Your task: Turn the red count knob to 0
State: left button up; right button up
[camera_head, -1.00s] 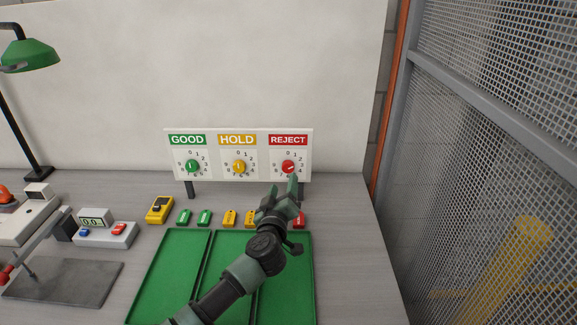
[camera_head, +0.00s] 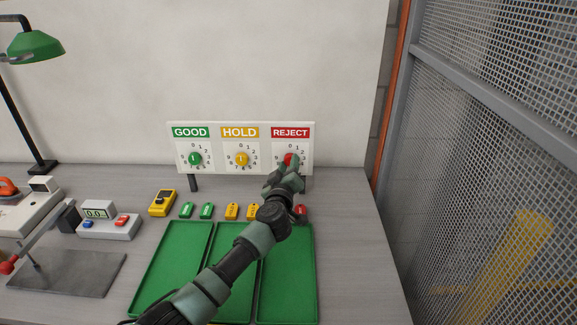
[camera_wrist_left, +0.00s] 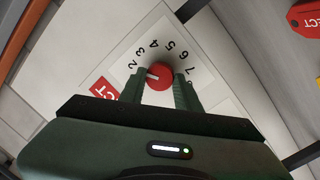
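The red count knob (camera_head: 288,159) is on the REJECT dial (camera_head: 305,152) at the right of the white panel, partly hidden by my left gripper in the head view. In the left wrist view the round red knob (camera_wrist_left: 159,77) has a white mark pointing towards the 2 side of the scale. Digits 2 to 7 show around it; the 0 is hidden. My left gripper (camera_wrist_left: 160,88) has one finger on each side of the knob, with slight gaps seeming to remain. It also shows in the head view (camera_head: 291,165). My right gripper is out of view.
The green GOOD knob (camera_head: 195,159) and yellow HOLD knob (camera_head: 241,159) are left of the red one. Small coloured blocks (camera_head: 232,211) and green trays (camera_head: 287,270) lie below the panel. A mesh fence (camera_head: 490,130) stands at right.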

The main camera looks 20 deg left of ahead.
pick_arm(q)
grip_shut()
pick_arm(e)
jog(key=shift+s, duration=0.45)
pick_arm(q)
jog(key=shift+n, duration=0.3)
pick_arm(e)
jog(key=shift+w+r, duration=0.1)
pick_arm(q)
jog(key=shift+f+n+t+y+b, duration=0.15)
jog(key=shift+n+y+b, duration=0.15)
jog(key=shift+n, duration=1.65)
jog(key=shift+f+n+t+y+b, duration=0.1)
jog(key=shift+n+t+y+b, duration=0.2)
jog(key=shift+n, duration=1.7)
jog(key=shift+f+n+t+y+b, duration=0.1)
jog(key=shift+n+y+b, duration=0.2)
jog(key=shift+n, duration=1.65)
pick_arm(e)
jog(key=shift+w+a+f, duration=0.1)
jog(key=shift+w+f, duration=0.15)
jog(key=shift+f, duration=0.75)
pick_arm(q)
jog(key=shift+d, duration=0.1)
jog(key=o, duration=1)
grip_release()
jog(key=shift+r, duration=0.1)
